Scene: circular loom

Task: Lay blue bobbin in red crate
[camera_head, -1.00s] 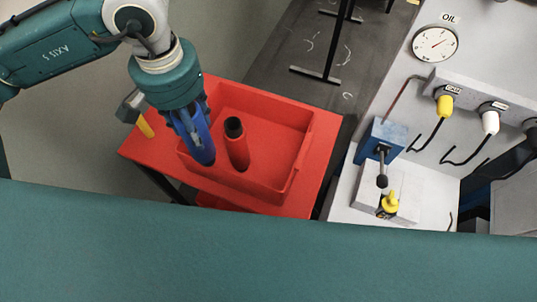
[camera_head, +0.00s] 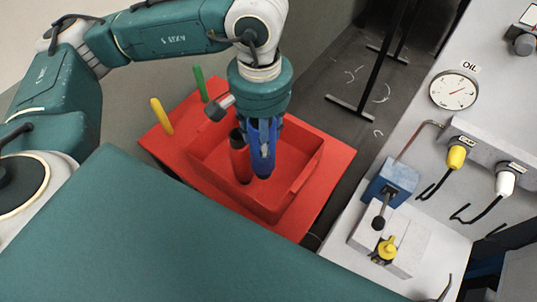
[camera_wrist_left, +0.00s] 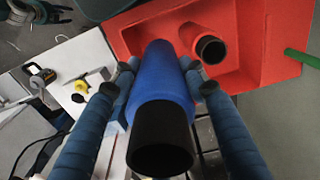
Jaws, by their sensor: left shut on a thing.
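The blue bobbin (camera_head: 264,160) hangs from my left gripper (camera_head: 263,140), lower end down, over the inside of the red crate (camera_head: 307,181). The left wrist view shows the blue bobbin (camera_wrist_left: 160,85) with its black end between the two fingers of the gripper (camera_wrist_left: 158,90), which is shut on it. Whether its lower end touches the crate floor I cannot tell. A red bobbin (camera_head: 240,162) with a black top stands in the crate just left of the blue one; it also shows in the left wrist view (camera_wrist_left: 190,38). My right gripper is not in view.
The crate sits on a red table (camera_head: 335,165) with a yellow peg (camera_head: 162,117) and a green peg (camera_head: 201,84) at its left. A grey machine panel with an oil gauge (camera_head: 454,91), a blue block (camera_head: 391,180) and a yellow knob (camera_head: 386,248) stands at right. Crate floor right of the bobbins looks free.

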